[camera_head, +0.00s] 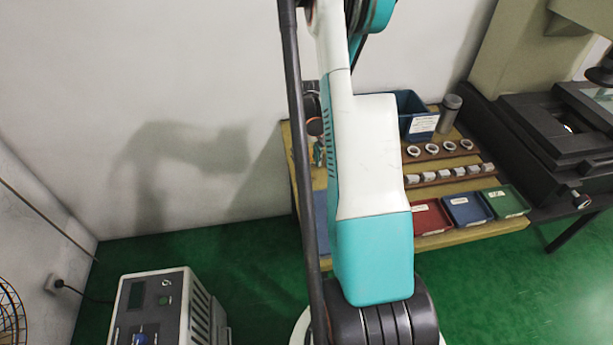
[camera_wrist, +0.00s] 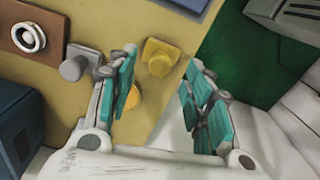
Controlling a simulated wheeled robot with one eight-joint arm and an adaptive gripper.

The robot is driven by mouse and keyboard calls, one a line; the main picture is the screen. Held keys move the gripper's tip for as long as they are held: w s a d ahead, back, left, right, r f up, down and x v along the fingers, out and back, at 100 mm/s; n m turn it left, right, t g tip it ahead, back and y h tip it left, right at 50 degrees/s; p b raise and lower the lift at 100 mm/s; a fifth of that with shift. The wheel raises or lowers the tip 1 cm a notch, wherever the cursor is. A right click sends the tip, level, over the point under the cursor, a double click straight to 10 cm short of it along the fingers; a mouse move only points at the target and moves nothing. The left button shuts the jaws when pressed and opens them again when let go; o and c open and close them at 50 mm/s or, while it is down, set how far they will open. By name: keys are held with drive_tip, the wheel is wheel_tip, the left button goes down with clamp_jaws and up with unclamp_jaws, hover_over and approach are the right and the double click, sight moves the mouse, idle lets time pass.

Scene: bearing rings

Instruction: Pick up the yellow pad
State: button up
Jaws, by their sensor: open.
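The yellow pad (camera_wrist: 160,55), a squarish block with a round knob, sits on the tan table top in the wrist view. My gripper (camera_wrist: 163,70) has its two teal fingers spread apart, one to each side of the pad in the picture. I cannot tell how far the fingertips are above the table. Nothing is held between them. An orange-yellow round thing (camera_wrist: 133,96) is partly hidden behind the left finger. In the head view my arm blocks the pad from sight.
A grey pad (camera_wrist: 76,65) stands close left of the left finger, with a ring (camera_wrist: 28,38) on a brown strip beyond. The table (camera_head: 465,233) also bears a dark blue bin (camera_head: 408,104), rings, and red (camera_head: 430,217), blue (camera_head: 466,210) and green (camera_head: 504,202) trays.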

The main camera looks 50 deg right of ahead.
sight(306, 167)
wheel_tip(306, 167, down, 4)
drive_tip(key=shift+w+f+b, duration=0.15)
drive_tip(key=shift+f+b, duration=0.05)
drive_tip(key=shift+b, duration=0.6)
drive_tip(key=shift+r, duration=0.1)
clamp_jaws()
wheel_tip(306, 167, up, 20)
drive_tip(key=p, duration=0.6)
drive_tip(key=c, duration=0.7)
unclamp_jaws()
drive_tip(key=c, duration=0.3)
